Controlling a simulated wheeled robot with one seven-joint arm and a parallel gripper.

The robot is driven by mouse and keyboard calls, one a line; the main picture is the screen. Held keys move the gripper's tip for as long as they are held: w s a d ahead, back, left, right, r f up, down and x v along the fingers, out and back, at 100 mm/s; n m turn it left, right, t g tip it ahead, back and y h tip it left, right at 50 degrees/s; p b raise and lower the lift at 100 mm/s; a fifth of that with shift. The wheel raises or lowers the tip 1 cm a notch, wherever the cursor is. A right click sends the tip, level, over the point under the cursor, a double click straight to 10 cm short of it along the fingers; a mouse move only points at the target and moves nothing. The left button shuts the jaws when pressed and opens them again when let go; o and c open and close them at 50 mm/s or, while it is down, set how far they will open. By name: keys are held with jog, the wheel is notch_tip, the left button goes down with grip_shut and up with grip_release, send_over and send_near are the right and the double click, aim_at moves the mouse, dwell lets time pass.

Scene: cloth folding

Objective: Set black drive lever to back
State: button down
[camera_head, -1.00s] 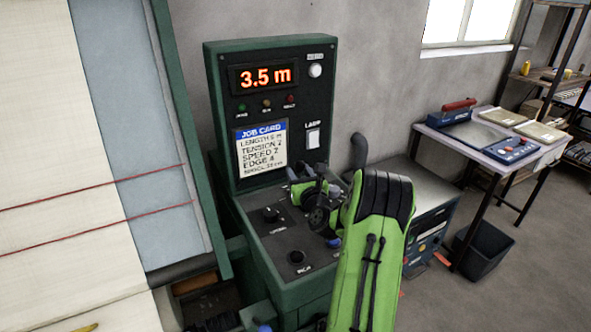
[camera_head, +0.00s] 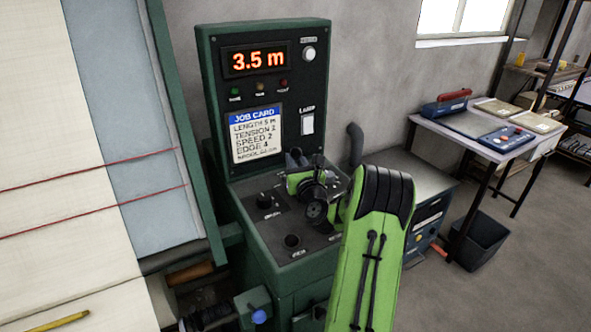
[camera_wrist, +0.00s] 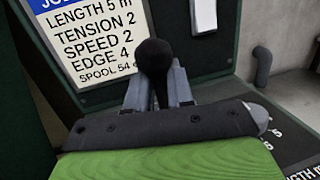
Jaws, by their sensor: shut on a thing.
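The black drive lever (camera_wrist: 154,58) shows in the wrist view as a dark round knob on a short stem, standing in front of the job card. My gripper (camera_wrist: 158,92) has its grey fingers on both sides of the stem, shut on it, with the knob rising above them. In the head view my gripper (camera_head: 296,158) is over the back of the green console's (camera_head: 226,193) sloping top, below the upright panel. The lever is hard to make out there, and its base is hidden in both views.
The upright panel (camera_head: 212,100) carries a 3.5 m display, a job card (camera_head: 257,134) and a lamp switch (camera_head: 307,124). Two black knobs (camera_head: 264,201) (camera_head: 292,241) are on the console top. A cloth table (camera_head: 60,260) stands left; a side table (camera_head: 470,141) stands right.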

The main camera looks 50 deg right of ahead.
jog(key=b, duration=0.1)
jog(key=s+b, duration=0.1)
jog(key=t+b, duration=0.1)
jog(key=b, duration=0.1)
jog(key=shift+s+a+f+h, duration=0.25)
jog(key=shift+s+f+h, duration=0.05)
jog(key=shift+s+f, duration=0.1)
jog(key=shift+s+a, duration=0.3)
jog(key=shift+s, duration=0.65)
jog(key=c, duration=1.5)
grip_release()
jog(key=o, duration=0.4)
jog(key=shift+s+r, duration=0.15)
jog(key=shift+s, duration=0.1)
jog(key=shift+o, duration=0.2)
jog(key=shift+w, duration=0.1)
jog(key=shift+f, duration=0.2)
